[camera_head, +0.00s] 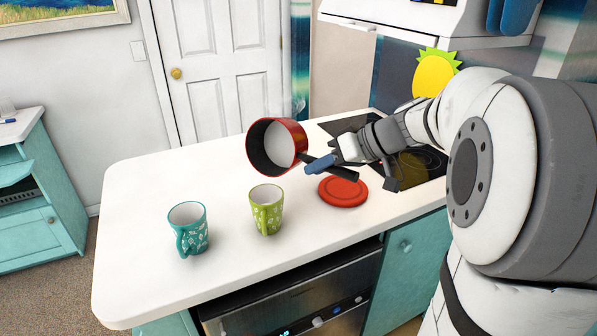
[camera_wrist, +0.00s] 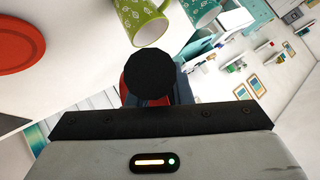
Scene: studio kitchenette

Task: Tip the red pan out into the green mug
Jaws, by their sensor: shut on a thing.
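The red pan (camera_head: 258,155) is in the air above the counter, tipped on its side with its open mouth facing the head camera. Its inside is dark with a pale round area. My gripper (camera_head: 325,166) is shut on the pan's black handle, to the right of the pan. In the wrist view the round handle end (camera_wrist: 151,75) hides most of the pan. The green mug (camera_head: 267,211) stands upright on the counter, lower in the picture than the pan and apart from it. It also shows in the wrist view (camera_wrist: 140,22). Its contents cannot be seen.
A teal mug (camera_head: 188,232) stands left of the green mug. A flat red disc (camera_head: 343,192) lies right of it, below my gripper. A dark cooktop (camera_head: 433,160) is at the right. The white counter (camera_head: 150,185) is clear at the left.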

